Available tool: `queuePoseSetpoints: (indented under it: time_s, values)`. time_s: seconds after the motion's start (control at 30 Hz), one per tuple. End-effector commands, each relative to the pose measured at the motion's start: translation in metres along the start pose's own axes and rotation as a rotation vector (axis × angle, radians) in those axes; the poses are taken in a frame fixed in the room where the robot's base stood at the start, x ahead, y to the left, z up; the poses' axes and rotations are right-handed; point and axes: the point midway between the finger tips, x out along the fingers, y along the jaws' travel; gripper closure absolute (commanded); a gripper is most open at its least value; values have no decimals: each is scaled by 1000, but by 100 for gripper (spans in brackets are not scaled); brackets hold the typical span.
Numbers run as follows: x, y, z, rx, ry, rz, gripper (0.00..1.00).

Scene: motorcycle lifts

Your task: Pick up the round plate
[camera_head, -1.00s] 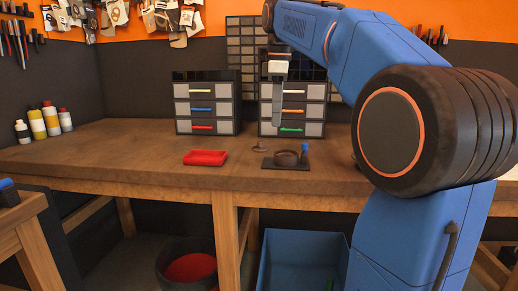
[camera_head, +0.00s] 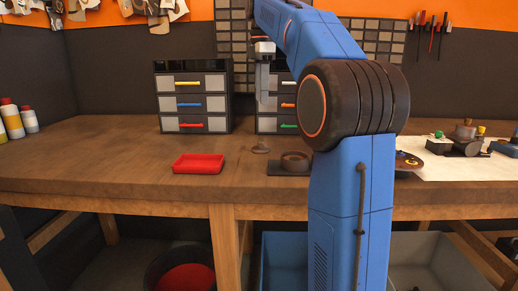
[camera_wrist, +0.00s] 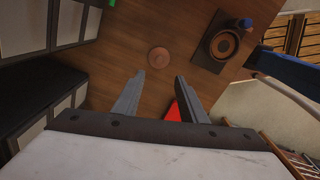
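A small, flat, brown round plate (camera_head: 260,150) lies on the wooden workbench (camera_head: 110,165), left of a dark square base with a raised round ring (camera_head: 296,157). In the wrist view the plate (camera_wrist: 159,58) shows whole, just beyond and between my fingertips, with bare wood around it. My gripper (camera_wrist: 160,77) is open and empty, its two grey fingers apart. It hangs above the bench and does not touch the plate. In the head view my gripper is small, in front of the right drawer cabinet, and hard to make out.
A red tray (camera_head: 199,163) lies left of the plate. Two drawer cabinets (camera_head: 192,95) stand behind; the right one is partly hidden by my arm. A white sheet (camera_head: 455,168) with parts lies at the right. Bottles (camera_head: 12,118) stand at the left.

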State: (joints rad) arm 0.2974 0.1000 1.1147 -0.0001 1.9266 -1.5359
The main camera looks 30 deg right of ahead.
Motion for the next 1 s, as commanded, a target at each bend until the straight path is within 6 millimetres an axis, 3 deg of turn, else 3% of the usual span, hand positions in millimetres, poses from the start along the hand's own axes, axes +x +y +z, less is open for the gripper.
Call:
queuePoseSetpoints:
  time_s: [0.4, 0.77, 1.0]
  values:
    - [72, -1, 0, 1, 0, -2, 62]
    - [99, 0, 0, 1, 0, -2, 62]
    - [132, 2, -1, 1, 0, -3, 62]
